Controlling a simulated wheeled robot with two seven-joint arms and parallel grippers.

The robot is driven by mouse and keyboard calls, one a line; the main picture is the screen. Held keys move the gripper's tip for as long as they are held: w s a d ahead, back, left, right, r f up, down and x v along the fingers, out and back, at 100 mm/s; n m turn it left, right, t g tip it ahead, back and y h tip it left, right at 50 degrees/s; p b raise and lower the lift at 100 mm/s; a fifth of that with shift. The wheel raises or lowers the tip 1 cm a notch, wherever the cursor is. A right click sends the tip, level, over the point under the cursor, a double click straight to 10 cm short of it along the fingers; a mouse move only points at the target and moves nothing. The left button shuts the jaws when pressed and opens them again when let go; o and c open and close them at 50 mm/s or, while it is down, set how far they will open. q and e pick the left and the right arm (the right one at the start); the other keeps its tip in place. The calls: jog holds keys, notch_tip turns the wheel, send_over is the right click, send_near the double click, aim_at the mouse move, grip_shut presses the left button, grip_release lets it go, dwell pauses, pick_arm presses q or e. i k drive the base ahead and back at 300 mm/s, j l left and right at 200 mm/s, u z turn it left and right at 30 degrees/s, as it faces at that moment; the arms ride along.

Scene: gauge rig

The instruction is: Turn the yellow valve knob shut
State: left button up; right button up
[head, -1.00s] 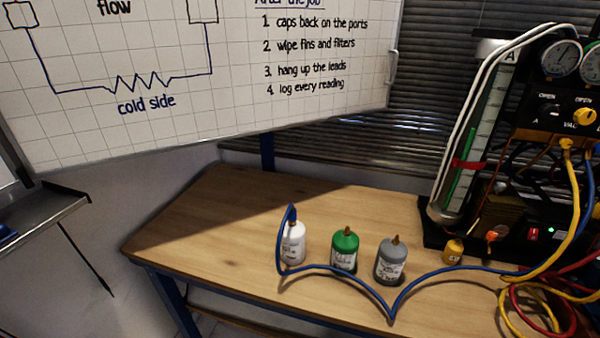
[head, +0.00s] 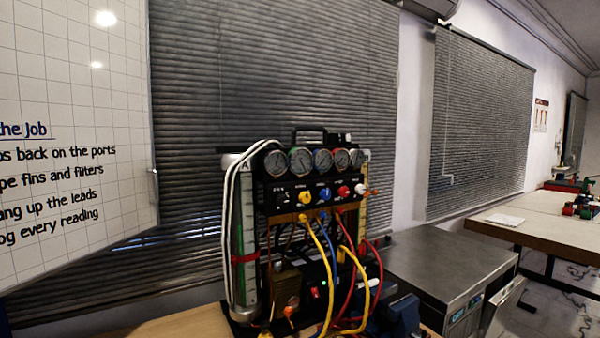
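The gauge rig (head: 268,205) stands on the wooden bench near the middle of the head view. Its black panel carries a row of several round gauges. Below them is a row of knobs: a black one at the left, the yellow valve knob (head: 305,197), a blue one (head: 325,194), a red one (head: 343,191) and a pale one at the right end. The yellow knob is small here, so I cannot tell how far it is turned. A yellow hose (head: 322,250) hangs from the port below it. Neither gripper is in view.
Blue, red and yellow hoses loop in front of the rig. The wooden bench (head: 185,328) shows only at the bottom edge. A grey metal cabinet (head: 440,262) stands right of the rig, and another table (head: 540,222) is farther right. A whiteboard (head: 75,90) is at the left.

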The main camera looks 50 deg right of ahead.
aim_at(305, 197)
jog(key=z, duration=1.6)
